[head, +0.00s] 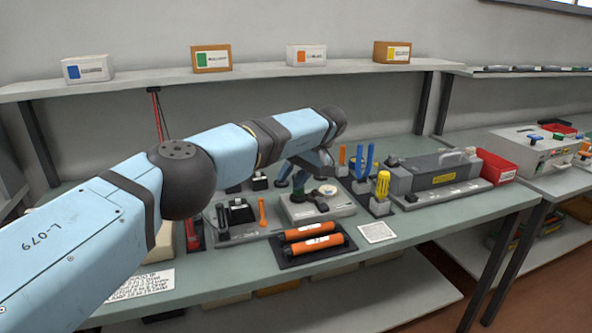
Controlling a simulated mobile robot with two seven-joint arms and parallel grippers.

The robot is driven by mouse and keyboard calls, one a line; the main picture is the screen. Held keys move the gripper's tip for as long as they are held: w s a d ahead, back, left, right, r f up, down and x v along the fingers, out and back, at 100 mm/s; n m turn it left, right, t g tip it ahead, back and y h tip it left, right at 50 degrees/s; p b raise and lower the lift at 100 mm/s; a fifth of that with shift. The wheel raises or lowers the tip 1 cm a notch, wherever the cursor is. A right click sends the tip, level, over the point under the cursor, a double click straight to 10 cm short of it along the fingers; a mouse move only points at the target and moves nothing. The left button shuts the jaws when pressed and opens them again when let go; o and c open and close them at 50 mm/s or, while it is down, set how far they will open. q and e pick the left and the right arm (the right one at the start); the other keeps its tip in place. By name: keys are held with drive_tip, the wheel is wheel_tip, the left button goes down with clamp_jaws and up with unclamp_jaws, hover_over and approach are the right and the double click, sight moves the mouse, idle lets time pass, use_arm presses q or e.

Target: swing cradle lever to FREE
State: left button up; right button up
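My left arm reaches in from the left across the bench, and its wrist bends down over the middle. My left gripper (292,181) points down just above or beside a pale, low device (318,206) with a round part on top. The gripper is small and partly blended with the things behind it, so I cannot tell whether its fingers are apart or touch anything. I cannot make out with certainty which part is the cradle lever, and no FREE marking is readable. My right gripper is not in view.
Two orange cartridges (313,241) lie on a dark tray in front. A grey machine (440,176) with a yellow label stands to the right, beside a red bin (497,166). Yellow-handled (382,186) and blue-handled tools stand between. A white card (376,232) lies near the front edge.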

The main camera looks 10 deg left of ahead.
use_arm(q)
drive_tip(key=shift+v, duration=1.1)
